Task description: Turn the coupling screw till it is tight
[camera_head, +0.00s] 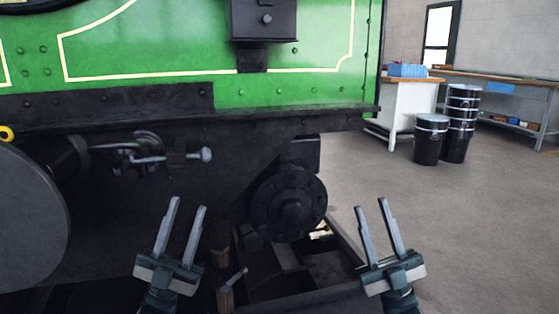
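The coupling (150,155) hangs on the dark buffer beam of the green tram, left of the middle. It has a curved dark shackle and a pale metal bar with a rounded knob (206,155) at its right end. Which part is the screw's thread I cannot tell. My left gripper (188,204) is below the coupling, apart from it, with fingers spread and nothing between them. My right gripper (370,204) is to the right of the round buffer, also spread and empty, pointing up.
A large round buffer face (30,220) fills the lower left. A smaller dark round buffer (288,203) sits between my grippers. A brown post with a metal bar (232,279) stands beside my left gripper. Black drums (431,140) and workbenches are far right; the floor (470,220) there is clear.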

